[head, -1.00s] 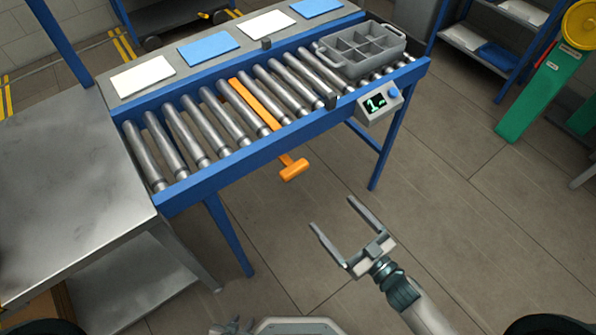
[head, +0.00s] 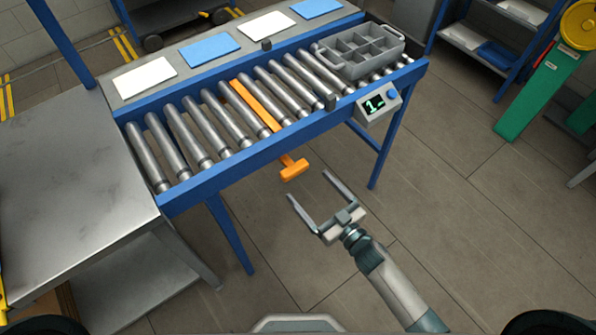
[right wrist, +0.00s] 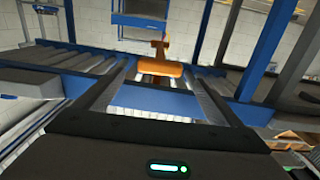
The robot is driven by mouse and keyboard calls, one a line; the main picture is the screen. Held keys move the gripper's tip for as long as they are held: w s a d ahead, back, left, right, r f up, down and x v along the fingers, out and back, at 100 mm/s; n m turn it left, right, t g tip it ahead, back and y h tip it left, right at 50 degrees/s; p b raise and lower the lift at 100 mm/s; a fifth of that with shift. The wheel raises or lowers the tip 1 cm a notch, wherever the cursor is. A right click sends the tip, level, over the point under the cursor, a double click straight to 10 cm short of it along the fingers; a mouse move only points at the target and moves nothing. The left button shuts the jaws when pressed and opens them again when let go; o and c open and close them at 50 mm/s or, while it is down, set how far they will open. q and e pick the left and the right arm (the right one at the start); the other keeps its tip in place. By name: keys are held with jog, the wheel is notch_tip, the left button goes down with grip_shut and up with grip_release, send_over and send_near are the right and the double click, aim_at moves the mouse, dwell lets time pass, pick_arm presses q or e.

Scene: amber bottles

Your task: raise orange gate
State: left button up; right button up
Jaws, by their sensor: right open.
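The orange gate (head: 256,106) lies as a flat bar between the rollers of the conveyor (head: 190,182). Its orange T-shaped handle (head: 294,169) sticks out past the conveyor's near blue rail. My right gripper (head: 306,184) is open and empty, just in front of and below the handle in the head view, apart from it. In the right wrist view the handle (right wrist: 160,68) shows ahead, between the two fingers (right wrist: 160,88). My left gripper is not in view.
A grey divided tray (head: 362,62) sits on the rollers at the right end. A small display box (head: 377,104) hangs on the near rail. A metal table (head: 70,200) adjoins the left end. The floor before the conveyor is clear.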

aim_at(298, 174)
jog(key=x, duration=0.5)
jog(key=shift+w+a+p, duration=0.2)
jog(key=shift+w+p, duration=0.05)
jog(key=shift+p, duration=0.05)
jog(key=shift+w+a, duration=0.3)
jog(key=shift+w, duration=0.2)
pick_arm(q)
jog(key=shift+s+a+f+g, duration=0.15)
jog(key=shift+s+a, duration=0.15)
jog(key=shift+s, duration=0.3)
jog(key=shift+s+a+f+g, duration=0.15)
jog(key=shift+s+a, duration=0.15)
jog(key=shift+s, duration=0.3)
pick_arm(e)
jog(key=shift+w+a, duration=0.1)
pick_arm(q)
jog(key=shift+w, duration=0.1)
